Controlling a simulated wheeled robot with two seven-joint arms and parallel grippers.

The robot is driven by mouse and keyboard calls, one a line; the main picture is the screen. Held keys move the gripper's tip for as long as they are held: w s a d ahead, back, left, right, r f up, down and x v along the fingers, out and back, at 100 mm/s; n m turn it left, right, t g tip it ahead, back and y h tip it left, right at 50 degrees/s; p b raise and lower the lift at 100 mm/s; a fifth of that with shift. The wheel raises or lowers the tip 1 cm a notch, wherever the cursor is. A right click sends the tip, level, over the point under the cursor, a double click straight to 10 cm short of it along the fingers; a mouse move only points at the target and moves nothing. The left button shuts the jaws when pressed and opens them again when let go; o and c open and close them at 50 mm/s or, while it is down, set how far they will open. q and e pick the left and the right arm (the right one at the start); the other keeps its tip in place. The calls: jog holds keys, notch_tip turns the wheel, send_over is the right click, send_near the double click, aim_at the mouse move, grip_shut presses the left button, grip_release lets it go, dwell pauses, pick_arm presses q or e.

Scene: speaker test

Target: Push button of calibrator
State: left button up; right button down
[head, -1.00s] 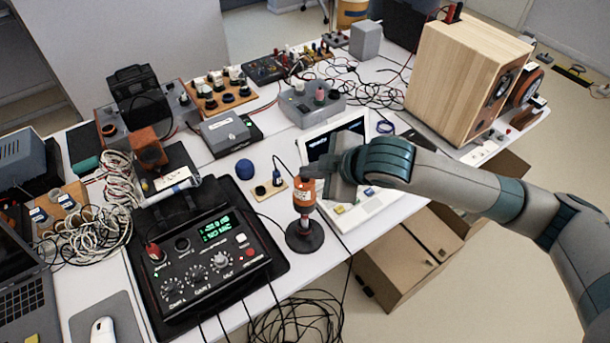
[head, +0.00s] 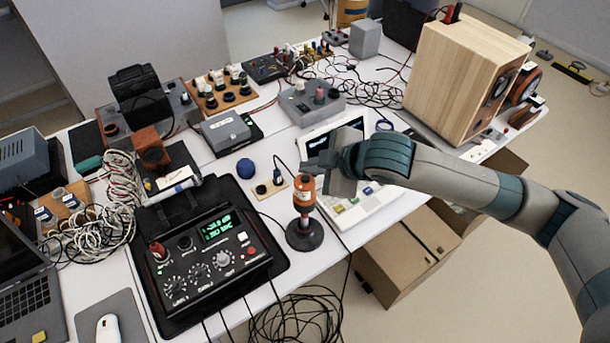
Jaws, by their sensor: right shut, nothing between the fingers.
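The calibrator (head: 304,190) is an orange cylinder with a pale label. It stands upright on a thin post with a round black base (head: 304,235), near the table's front edge. My right gripper (head: 319,166) reaches in from the right and is shut and empty. Its tip is just to the upper right of the calibrator's top, with what looks like a small gap. I cannot make out the calibrator's button at this size. My left gripper is not in view.
A black meter box (head: 205,250) with knobs and a lit green display is left of the calibrator. A white laptop-like device (head: 375,205) lies behind and below my right gripper. A blue ball (head: 245,168) and a small wooden connector board (head: 268,188) are nearby. Cables hang off the front edge.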

notch_tip(320, 180, up, 6)
jog(key=p, duration=0.6)
jog(key=shift+a, duration=0.15)
dwell(0.4)
